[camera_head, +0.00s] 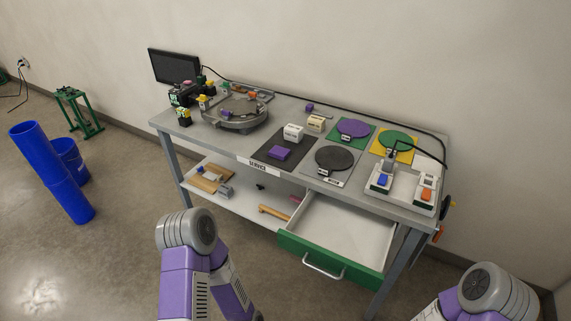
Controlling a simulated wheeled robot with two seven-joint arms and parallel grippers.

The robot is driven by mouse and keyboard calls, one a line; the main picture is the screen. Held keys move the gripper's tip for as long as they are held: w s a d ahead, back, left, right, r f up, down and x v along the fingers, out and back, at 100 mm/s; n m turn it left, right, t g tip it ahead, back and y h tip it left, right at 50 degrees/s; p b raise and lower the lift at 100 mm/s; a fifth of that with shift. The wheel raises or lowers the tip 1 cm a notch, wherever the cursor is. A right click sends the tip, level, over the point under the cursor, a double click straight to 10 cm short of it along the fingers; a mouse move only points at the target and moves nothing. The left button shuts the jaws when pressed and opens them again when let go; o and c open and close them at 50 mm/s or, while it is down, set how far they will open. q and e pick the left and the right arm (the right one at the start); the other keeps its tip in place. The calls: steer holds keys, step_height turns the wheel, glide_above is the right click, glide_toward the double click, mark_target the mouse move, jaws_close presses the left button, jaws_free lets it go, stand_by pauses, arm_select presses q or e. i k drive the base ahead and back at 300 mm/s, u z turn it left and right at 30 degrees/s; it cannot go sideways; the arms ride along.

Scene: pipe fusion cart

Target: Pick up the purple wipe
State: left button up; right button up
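A small purple folded square (279,154), which looks like the wipe, lies flat on the dark mat (262,160) on the cart's top, left of the middle. Neither gripper is in view, and nothing touches the purple square.
The cart's green-fronted drawer (325,262) stands open and juts out below the top. A purple disc (353,128), a dark disc (334,159) and a green disc (396,139) lie right of the square. A round machine (240,122) is at left. Blue pipes (50,170) stand on the floor.

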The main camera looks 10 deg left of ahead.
mark_target(278, 152)
steer(key=k, duration=0.55)
steer(key=u, duration=0.75)
steer(key=i, duration=0.5)
steer(key=u, duration=0.75)
steer(key=i, duration=0.85)
steer(key=z, duration=0.15)
